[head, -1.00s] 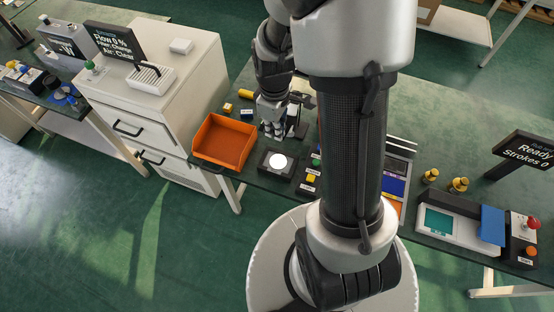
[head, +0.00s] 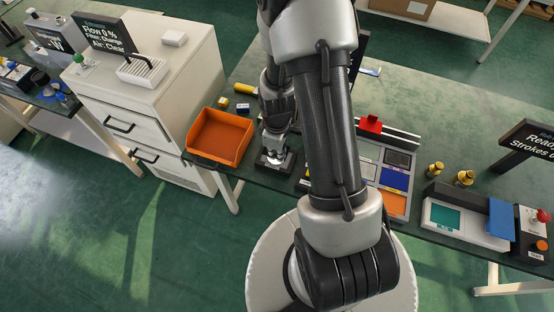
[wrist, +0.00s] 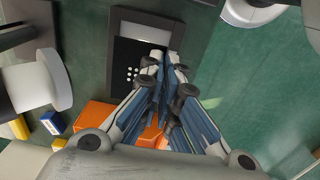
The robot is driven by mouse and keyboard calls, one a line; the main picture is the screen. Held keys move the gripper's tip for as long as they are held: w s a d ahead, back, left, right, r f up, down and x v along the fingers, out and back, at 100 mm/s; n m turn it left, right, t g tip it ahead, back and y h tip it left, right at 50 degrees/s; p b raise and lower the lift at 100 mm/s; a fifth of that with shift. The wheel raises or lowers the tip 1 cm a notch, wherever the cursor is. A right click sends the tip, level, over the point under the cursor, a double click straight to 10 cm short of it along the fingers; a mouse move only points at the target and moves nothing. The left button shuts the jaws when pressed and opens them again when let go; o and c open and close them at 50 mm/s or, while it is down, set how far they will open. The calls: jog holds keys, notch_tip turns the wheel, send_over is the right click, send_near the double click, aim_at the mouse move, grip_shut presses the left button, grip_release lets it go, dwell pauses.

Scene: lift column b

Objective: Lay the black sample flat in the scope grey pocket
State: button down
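In the wrist view a flat black sample (wrist: 130,58) with several white dots lies at the fingertips of my gripper (wrist: 166,68). The fingers converge by its right edge and look shut on it; the contact itself is partly hidden. The sample overlaps a dark-framed block with a light grey recess (wrist: 145,32); I cannot tell whether it touches it. In the head view my gripper (head: 275,148) is low over a small dark stand (head: 263,163), covering most of its top. The sample cannot be made out in the head view.
An orange tray (head: 218,138) stands close to the left of my gripper. Small yellow (head: 222,102) and blue (head: 243,108) blocks lie behind. A sorting tray with coloured pockets (head: 396,180) is to the right, partly behind my arm. The bench's front edge is close.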

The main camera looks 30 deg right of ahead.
jog(key=shift+f+b, duration=0.55)
jog(key=shift+f, duration=1.3)
jog(key=shift+f, duration=0.15)
jog(key=c, duration=1.8)
grip_release()
